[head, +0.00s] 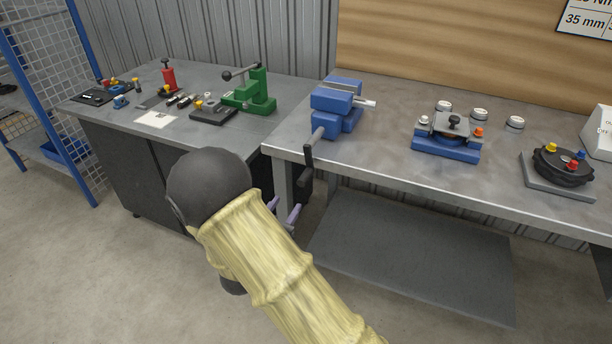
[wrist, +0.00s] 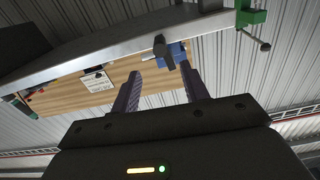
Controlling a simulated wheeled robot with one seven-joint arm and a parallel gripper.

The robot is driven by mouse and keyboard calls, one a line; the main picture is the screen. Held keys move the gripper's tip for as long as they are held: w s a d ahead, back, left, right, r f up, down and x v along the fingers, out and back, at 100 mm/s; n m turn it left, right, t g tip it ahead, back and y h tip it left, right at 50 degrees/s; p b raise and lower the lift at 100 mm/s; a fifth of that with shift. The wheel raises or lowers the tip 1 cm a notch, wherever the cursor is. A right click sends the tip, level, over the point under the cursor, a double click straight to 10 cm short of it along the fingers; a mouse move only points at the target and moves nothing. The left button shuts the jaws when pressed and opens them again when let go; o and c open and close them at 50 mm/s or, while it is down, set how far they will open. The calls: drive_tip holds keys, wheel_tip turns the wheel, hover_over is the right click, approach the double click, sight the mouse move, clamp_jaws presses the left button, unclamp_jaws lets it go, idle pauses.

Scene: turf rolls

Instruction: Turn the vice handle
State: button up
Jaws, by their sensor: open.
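The blue vice (head: 338,105) stands at the left front corner of the right bench. Its grey spindle sticks out over the front edge and carries the dark vice handle (head: 308,157), which looks roughly upright. My gripper (head: 284,209) is in front of and below the handle, partly hidden by my arm; its pale purple fingers show. In the wrist view, my gripper (wrist: 160,64) is open and empty. The dark handle (wrist: 163,50) shows in the gap between the fingertips and appears beyond them, with the blue vice (wrist: 177,52) behind. I see no contact.
The right bench (head: 390,185) also holds a blue fixture (head: 445,150), several small jars and a round black fixture (head: 563,167). The left bench (head: 215,78) holds a green press (head: 252,95) and small tools. The floor in front is clear.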

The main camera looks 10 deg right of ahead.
sight(306, 176)
drive_tip(key=x, duration=1.4)
drive_tip(key=shift+p, duration=0.3)
drive_tip(key=shift+c, duration=0.3)
clamp_jaws()
